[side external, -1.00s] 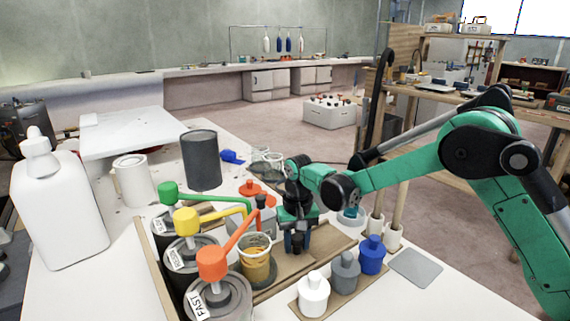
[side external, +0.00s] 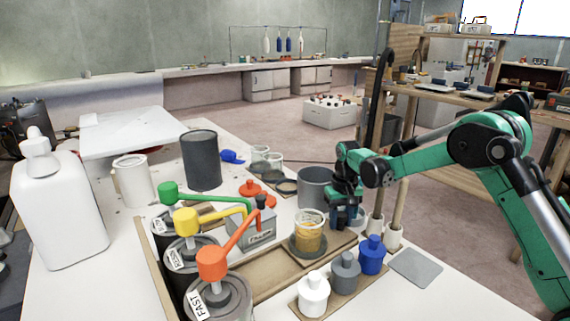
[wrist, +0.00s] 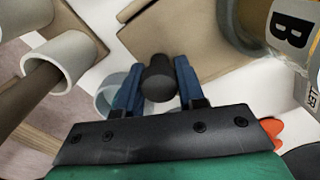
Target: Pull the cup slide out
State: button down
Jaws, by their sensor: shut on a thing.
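The cup slide (side external: 338,243) is a wooden board in a wooden track, and it extends to the right of the dispenser row. A clear cup (side external: 309,236) with amber contents stands upright on it, on a dark round base. In the wrist view, part of the labelled cup (wrist: 290,30) shows at the upper right, and the slide (wrist: 180,40) is at the top. My gripper (side external: 347,217) is at the slide's right end. Its blue fingers (wrist: 159,88) are shut on the dark round knob (wrist: 159,78). The side view hides the knob.
Dispensers with orange (side external: 212,262), yellow (side external: 187,221) and green (side external: 168,192) levers stand at the left. White (side external: 313,295), grey (side external: 345,272) and blue (side external: 371,255) bottles stand close in front of the slide. A grey pot (side external: 314,186) and wooden posts in white sleeves (side external: 394,237) are near my gripper.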

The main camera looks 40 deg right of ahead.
jog(key=c, duration=0.5)
grip_release()
jog(key=shift+r, duration=0.1)
jog(key=shift+r, duration=2.7)
jog(key=shift+a, duration=0.1)
jog(key=shift+a+r, duration=0.1)
jog(key=shift+r, duration=0.1)
jog(key=s+a+r+n+t, duration=0.2)
jog(key=s+a+r+t, duration=0.1)
jog(key=s+a+r, duration=0.35)
jog(key=s+a+n+t, duration=0.1)
jog(key=s, duration=0.1)
jog(key=s+a+t, duration=0.1)
jog(key=s, duration=0.2)
jog(key=s+a+n+t, duration=0.1)
jog(key=s+a+t, duration=0.1)
jog(key=s, duration=0.1)
jog(key=shift+s+a+f+n, duration=0.1)
jog(key=shift+s+f+n, duration=0.15)
jog(key=shift+f+n, duration=0.05)
